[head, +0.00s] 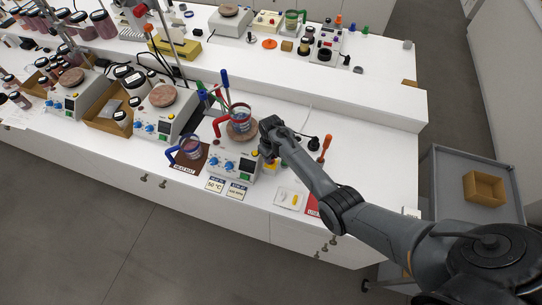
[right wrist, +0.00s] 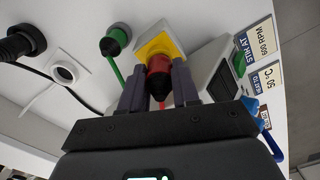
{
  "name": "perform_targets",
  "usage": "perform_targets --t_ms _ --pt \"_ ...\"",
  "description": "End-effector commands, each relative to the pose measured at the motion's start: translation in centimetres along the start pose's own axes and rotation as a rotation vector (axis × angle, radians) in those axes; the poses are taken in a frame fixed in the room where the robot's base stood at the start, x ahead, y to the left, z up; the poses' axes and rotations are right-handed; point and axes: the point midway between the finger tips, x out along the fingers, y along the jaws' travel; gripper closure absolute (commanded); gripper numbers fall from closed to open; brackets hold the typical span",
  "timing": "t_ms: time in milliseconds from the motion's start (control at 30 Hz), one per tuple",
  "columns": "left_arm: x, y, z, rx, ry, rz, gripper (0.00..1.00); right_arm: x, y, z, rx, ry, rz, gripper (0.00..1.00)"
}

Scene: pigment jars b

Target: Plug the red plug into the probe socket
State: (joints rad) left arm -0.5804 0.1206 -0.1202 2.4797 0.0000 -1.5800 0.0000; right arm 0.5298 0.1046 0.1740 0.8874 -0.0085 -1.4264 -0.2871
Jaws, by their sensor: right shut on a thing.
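The red plug (right wrist: 158,66), with a black end towards the camera, is between the fingers of my right gripper (right wrist: 159,82) in the right wrist view. The gripper is shut on it. Directly behind the plug is a yellow square piece (right wrist: 152,45); whether it is the probe socket, and whether the plug touches it, I cannot tell. In the head view my right gripper (head: 268,152) is at the right side of the front hotplate stirrer (head: 228,160), by a small yellow spot (head: 268,166). My left gripper is not in view.
In the right wrist view, a green plug (right wrist: 116,37) with a green cable, a white round fitting (right wrist: 64,73) and a black plug (right wrist: 20,44) are nearby. In the head view, a beaker (head: 240,114) stands on the stirrer. A white tray (head: 289,199) lies in front.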

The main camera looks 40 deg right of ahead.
Motion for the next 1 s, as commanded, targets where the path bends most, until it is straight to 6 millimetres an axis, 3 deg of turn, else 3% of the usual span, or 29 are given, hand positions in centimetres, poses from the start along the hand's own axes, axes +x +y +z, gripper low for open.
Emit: perform_targets --t_ms 833,867,1000 --pt "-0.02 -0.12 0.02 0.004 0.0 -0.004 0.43 0.63 0.05 0.09 0.002 0.0 0.001 1.0" --pt "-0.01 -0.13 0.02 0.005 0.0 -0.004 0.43 0.65 0.05 0.1 0.002 0.0 0.001 0.68" --pt "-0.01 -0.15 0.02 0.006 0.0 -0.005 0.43 0.62 0.04 0.1 0.001 0.0 0.001 0.46"
